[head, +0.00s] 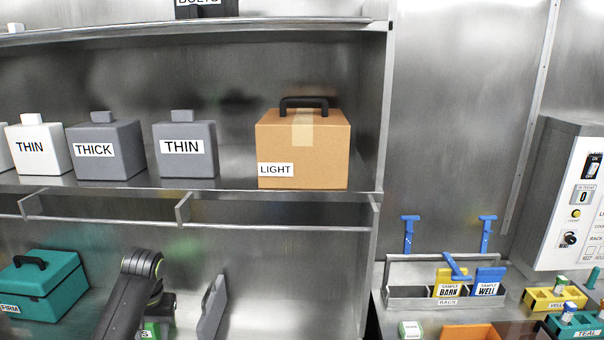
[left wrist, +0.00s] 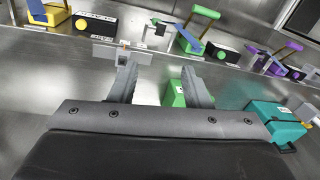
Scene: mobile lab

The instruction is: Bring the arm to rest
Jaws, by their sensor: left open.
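My left arm (head: 135,290) rises from the bottom edge of the head view, in front of the lower bay of the shelf unit. My left gripper (left wrist: 160,88) shows in the left wrist view with its two grey fingers spread apart. I see nothing held between the fingers. A green box (left wrist: 175,94) lies beyond them and is partly hidden by the right finger. My right gripper is in neither view.
A teal case (head: 45,285) stands left of my arm and a grey upright panel (head: 212,310) to its right. Above, the shelf (head: 235,185) carries grey containers and a cardboard box (head: 325,145). A metal rack (head: 410,275) with blue-handled tools stands at right.

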